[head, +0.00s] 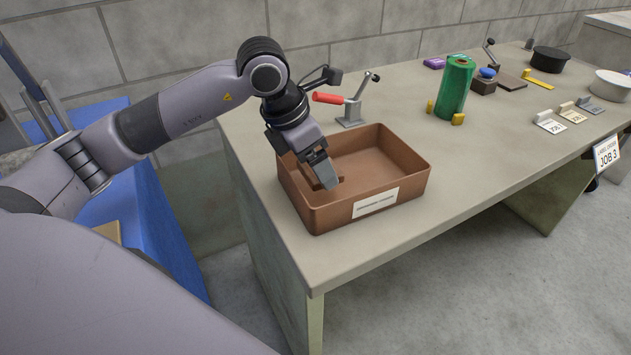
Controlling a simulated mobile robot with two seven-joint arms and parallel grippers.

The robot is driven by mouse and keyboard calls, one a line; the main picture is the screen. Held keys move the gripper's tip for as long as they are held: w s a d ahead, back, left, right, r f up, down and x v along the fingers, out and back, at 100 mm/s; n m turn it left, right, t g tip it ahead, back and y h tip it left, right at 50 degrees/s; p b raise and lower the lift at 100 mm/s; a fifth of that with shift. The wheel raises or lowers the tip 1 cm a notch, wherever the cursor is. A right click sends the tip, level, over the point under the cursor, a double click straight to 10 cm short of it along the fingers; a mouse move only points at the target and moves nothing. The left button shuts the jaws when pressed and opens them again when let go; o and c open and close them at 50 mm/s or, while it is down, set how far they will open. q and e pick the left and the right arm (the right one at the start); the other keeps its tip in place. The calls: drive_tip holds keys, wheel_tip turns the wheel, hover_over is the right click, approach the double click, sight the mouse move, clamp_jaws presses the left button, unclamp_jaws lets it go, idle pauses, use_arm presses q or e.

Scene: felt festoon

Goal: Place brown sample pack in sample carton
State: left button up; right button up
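The brown open carton (408,182), with a white label on its front wall, stands near the table's left end. My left gripper (328,178) points down into its left part, with the fingertips below the rim level. A small brown shape (312,183) shows beside the fingers inside the carton. It may be the brown sample pack, but its colour blends with the carton. I cannot tell whether the fingers hold it or how far they are apart. My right gripper is not in view.
A red-handled toggle clamp (350,103) stands just behind the carton. A green roll (456,86) between yellow blocks stands further right, with label tags (567,116), a black bowl (550,60) and a white bowl (612,85). The table right of the carton is clear.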

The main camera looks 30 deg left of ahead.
sight(309, 170)
use_arm(q)
drive_tip(key=shift+f, duration=2.3)
drive_tip(key=shift+f+b, duration=0.2)
drive_tip(key=shift+b, duration=0.15)
drive_tip(key=o, duration=1)
drive_tip(key=shift+c, duration=0.2)
drive_tip(key=shift+s+a+r, duration=0.1)
drive_tip(key=shift+r, duration=0.45)
drive_tip(key=p+v, duration=0.1)
drive_tip(key=v, duration=1)
drive_tip(key=shift+r, duration=0.15)
